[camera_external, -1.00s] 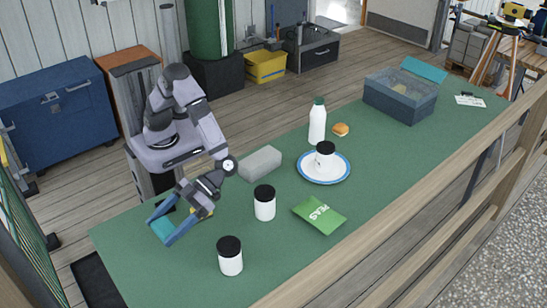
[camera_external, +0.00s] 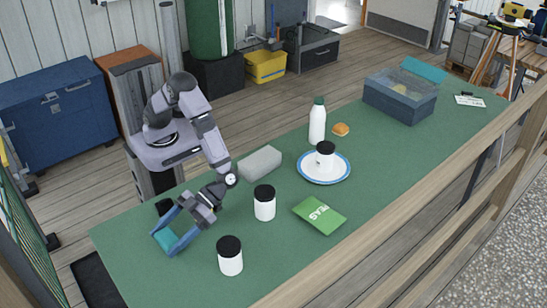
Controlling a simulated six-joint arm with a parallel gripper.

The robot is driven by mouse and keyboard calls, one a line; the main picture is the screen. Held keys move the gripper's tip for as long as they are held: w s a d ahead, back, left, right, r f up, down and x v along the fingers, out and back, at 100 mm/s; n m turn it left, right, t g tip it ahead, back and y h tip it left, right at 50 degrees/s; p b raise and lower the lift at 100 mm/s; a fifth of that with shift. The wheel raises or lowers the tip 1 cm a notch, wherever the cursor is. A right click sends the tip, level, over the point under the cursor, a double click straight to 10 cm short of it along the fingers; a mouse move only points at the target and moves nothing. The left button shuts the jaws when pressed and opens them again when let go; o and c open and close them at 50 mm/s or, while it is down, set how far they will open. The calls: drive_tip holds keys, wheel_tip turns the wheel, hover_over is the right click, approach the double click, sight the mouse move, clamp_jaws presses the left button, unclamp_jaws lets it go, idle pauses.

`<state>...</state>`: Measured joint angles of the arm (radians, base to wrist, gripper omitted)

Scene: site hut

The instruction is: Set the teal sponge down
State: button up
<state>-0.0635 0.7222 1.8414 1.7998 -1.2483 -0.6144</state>
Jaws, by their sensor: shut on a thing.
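The teal sponge (camera_external: 164,240) is between the blue fingertips of my gripper (camera_external: 163,243), near the left end of the green table (camera_external: 130,262). My gripper is shut on it, with a finger on either side. The sponge is low over the table top; I cannot tell whether it touches the table. The fingers hide part of it.
White jars with black lids stand to the right of my gripper, one nearer the front (camera_external: 230,258) and one further back (camera_external: 265,203). A grey block (camera_external: 260,163), a green peas packet (camera_external: 319,215) and a blue-rimmed plate (camera_external: 304,176) with a jar lie further right.

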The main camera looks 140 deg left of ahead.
drive_tip(key=o, duration=1.1)
drive_tip(key=shift+c, duration=0.2)
drive_tip(key=shift+f+b, duration=0.2)
drive_tip(key=shift+b, duration=0.6)
drive_tip(key=v, duration=0.7)
drive_tip(key=shift+r, duration=0.4)
drive_tip(key=shift+a, duration=0.1)
drive_tip(key=c, duration=0.6)
